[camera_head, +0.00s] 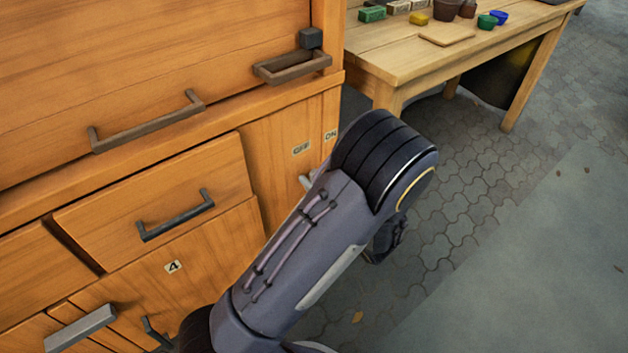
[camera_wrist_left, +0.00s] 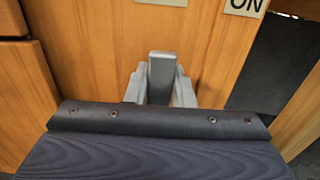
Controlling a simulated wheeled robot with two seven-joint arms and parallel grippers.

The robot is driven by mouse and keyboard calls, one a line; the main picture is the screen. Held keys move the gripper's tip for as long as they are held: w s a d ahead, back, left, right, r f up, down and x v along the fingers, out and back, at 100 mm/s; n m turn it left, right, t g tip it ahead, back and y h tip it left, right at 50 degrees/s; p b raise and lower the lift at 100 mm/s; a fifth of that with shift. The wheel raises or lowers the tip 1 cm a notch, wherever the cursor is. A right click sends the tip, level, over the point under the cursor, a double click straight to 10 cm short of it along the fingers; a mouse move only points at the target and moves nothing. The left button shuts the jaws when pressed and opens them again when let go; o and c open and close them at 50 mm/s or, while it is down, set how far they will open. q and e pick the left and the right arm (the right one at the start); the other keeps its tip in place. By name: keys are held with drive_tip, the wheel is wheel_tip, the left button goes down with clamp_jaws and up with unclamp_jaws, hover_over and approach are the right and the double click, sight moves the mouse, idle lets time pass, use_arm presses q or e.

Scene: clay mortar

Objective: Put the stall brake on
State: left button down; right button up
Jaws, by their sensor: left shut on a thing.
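The stall brake's grey lever (camera_wrist_left: 162,75) stands out from the wooden cabinet front in the left wrist view. My left gripper (camera_wrist_left: 160,90) is shut on it, with a grey finger on either side. An ON label (camera_wrist_left: 246,6) is up and to the right of the lever; a partly cut-off label (camera_wrist_left: 162,2) is directly above it. In the head view, the OFF label (camera_head: 301,148) and ON label (camera_head: 331,134) sit on the cabinet's lower right. There my arm hides most of the left gripper and lever. My right gripper is not in view.
The cabinet (camera_head: 120,60) has drawers with dark handles (camera_head: 178,215) and a metal bracket (camera_head: 292,66) at its upper right edge. A wooden table (camera_head: 400,62) with small blocks and pots stands behind, right. Paved floor (camera_head: 450,190) is open at the right.

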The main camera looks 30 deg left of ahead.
use_arm(q)
drive_tip(key=shift+w+r, duration=0.1)
drive_tip(key=shift+w, duration=0.05)
drive_tip(key=w+p, duration=0.1)
drive_tip(key=w+d+m+p, duration=0.1)
drive_tip(key=p, duration=0.1)
drive_tip(key=shift+w+r, duration=0.15)
drive_tip(key=shift+r, duration=0.05)
drive_tip(key=w+m, duration=0.1)
drive_tip(key=w+d+f+m+p, duration=0.1)
drive_tip(key=w+d+m+p, duration=0.1)
drive_tip(key=w, duration=0.1)
drive_tip(key=shift+w+f, duration=0.1)
drive_tip(key=shift+f, duration=0.3)
drive_tip(key=c, duration=1.2)
unclamp_jaws()
drive_tip(key=shift+w, duration=0.1)
drive_tip(key=shift+c, duration=0.2)
